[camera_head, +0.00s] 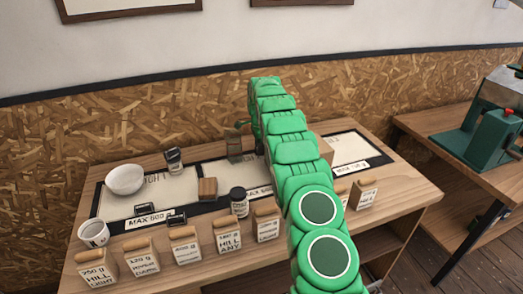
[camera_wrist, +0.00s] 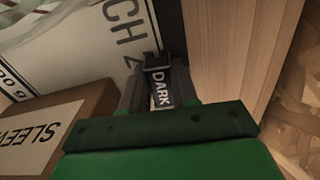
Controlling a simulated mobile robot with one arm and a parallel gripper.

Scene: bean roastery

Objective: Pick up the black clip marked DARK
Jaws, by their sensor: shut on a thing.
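The black clip marked DARK (camera_wrist: 160,92) shows in the wrist view, with white letters on its dark face. My gripper (camera_wrist: 160,100) has its dark fingers on either side of the clip and is shut on it. The clip is over or on the board's edge, beside a wooden strip; I cannot tell whether it touches the surface. In the head view my green arm crosses the table, and I cannot make out the gripper or this clip.
A box marked SLEEVE (camera_wrist: 40,135) is close on the left. On the table are a white bowl (camera_head: 125,179), a white cup (camera_head: 94,233), a dark jar (camera_head: 239,201), a wooden block (camera_head: 207,189) and several labelled bags (camera_head: 227,233). A green machine (camera_head: 480,135) stands right.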

